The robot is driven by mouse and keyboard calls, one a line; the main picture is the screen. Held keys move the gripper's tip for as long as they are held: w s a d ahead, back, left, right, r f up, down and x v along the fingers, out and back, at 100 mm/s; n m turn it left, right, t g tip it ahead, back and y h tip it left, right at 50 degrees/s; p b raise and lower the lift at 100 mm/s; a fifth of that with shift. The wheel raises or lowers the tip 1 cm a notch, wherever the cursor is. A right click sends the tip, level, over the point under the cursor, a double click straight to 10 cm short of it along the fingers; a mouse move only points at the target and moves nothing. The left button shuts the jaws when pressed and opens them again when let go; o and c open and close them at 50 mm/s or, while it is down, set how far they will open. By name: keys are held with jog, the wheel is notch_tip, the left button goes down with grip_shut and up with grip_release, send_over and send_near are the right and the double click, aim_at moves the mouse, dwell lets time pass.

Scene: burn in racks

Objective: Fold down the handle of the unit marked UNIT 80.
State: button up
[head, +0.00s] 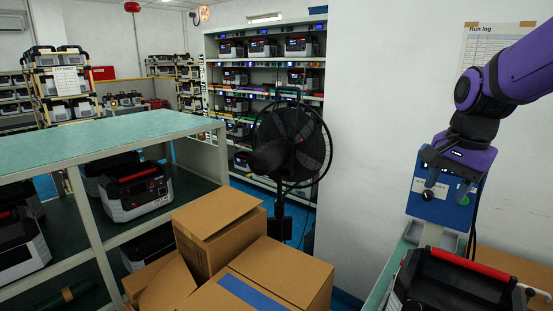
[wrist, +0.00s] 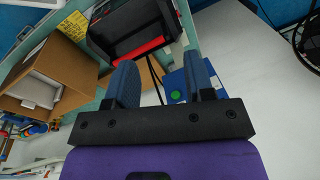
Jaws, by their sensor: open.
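A black and grey unit (head: 440,288) with a red handle bar (head: 470,263) stands on the bench at the lower right of the head view, cut off by the frame's edge. No UNIT 80 marking is readable on it. A dark unit (wrist: 128,28) with a red bar (wrist: 140,50) shows at the top of the wrist view. I cannot tell whether its handle is up or folded. My gripper (head: 447,186) is open and empty, above and behind the unit in the head view. In the wrist view its fingers (wrist: 163,78) are apart with nothing between them.
A blue box (head: 425,206) with a green button stands close behind my gripper. Cardboard boxes (head: 283,270) and a black fan (head: 290,145) fill the middle. A green-topped rack (head: 100,138) holds more units at left. A white wall (head: 385,110) stands behind the bench.

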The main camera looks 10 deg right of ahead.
jog(key=s+a+r+n+t, duration=0.3)
jog(key=s+a+n, duration=0.7)
jog(key=n, duration=0.2)
jog(key=shift+a+r, duration=0.2)
jog(key=shift+r, duration=0.15)
jog(key=shift+s+a+n, duration=0.1)
jog(key=shift+n, duration=0.2)
jog(key=c, duration=0.3)
grip_shut()
jog(key=w+d+f+m+g, duration=0.35)
jog(key=w+d+m, duration=0.25)
jog(key=d+m, duration=0.45)
jog(key=w+d+f+m+g, duration=0.2)
jog(key=w+d+f+m, duration=0.2)
jog(key=w+d+m, duration=0.45)
jog(key=s+d+f+m+g+y, duration=0.1)
jog(key=d+f+m, duration=0.35)
jog(key=d, duration=0.35)
jog(key=s+d+f+m+g+y, duration=0.1)
jog(key=d+f+m, duration=0.35)
jog(key=d, duration=0.25)
jog(key=x, duration=1)
jog(key=shift+w, duration=0.1)
